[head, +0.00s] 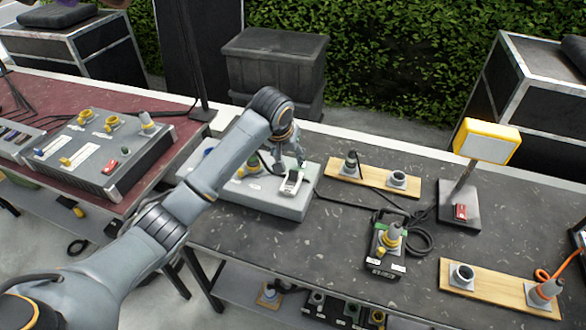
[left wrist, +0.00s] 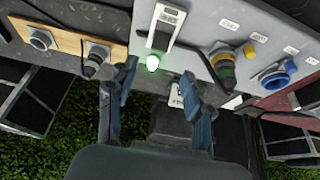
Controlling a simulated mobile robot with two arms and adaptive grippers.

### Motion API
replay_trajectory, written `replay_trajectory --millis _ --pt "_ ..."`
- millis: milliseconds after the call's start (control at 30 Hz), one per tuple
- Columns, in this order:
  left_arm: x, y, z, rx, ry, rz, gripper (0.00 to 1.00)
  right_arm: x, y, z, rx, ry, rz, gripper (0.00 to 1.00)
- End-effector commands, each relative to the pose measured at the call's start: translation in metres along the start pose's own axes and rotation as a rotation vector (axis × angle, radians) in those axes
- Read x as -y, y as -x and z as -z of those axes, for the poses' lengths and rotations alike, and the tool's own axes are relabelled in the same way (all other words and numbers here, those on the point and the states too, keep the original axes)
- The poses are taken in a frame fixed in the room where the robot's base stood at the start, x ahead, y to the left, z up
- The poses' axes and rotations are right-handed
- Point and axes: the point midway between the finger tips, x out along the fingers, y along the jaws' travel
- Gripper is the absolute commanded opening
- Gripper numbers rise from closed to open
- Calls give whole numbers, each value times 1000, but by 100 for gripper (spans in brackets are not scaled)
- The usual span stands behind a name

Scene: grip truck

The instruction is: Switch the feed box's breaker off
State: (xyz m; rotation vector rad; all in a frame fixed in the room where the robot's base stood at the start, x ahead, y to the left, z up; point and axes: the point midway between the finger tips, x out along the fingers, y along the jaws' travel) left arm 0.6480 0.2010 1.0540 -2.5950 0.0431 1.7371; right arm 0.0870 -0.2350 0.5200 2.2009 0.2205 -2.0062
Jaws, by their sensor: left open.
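The grey feed box (head: 262,203) lies on the dark table, partly hidden behind my left arm. Its breaker (head: 291,183), a pale plate with a switch, is at the box's right end. In the left wrist view the breaker (left wrist: 161,30) is at the top middle, with a lit green lamp (left wrist: 153,63) below it. I cannot tell the lever's position. My left gripper (head: 289,161) is just beyond the breaker in the head view. In the left wrist view its two fingers (left wrist: 156,88) are apart with nothing between them, below the lamp. My right gripper is not in view.
Yellow and blue connectors (left wrist: 275,75) sit on the box beside the breaker. A socket board (head: 345,172), a black box with a yellow-ringed plug (head: 388,260) and a yellow lamp (head: 487,140) stand to the right. Another grey box (head: 100,150) stands left. Cables lie on the table.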

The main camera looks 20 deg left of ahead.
Motion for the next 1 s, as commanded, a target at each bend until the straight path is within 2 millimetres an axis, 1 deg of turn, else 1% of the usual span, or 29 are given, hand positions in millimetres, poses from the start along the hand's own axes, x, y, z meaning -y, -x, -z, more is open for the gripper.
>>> replay_trajectory --millis 33,200,300,433,500,633,933,967,1000 --pt "0 -10 0 6 1 1 51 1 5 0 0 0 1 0" --pt "0 -48 -1 5 0 1 51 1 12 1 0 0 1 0" --pt "0 -66 0 3 0 1 51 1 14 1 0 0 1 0" --pt "0 -84 0 1 -1 0 51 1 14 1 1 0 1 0" --pt "0 -90 0 1 -1 0 51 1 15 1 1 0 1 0" --pt "0 -97 0 0 -1 1 51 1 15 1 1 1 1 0" --pt "0 -99 0 -2 -2 0 51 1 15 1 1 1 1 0" --pt "0 -99 0 -2 -1 0 45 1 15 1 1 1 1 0" --pt "0 -98 0 -2 -1 0 37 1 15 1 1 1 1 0"
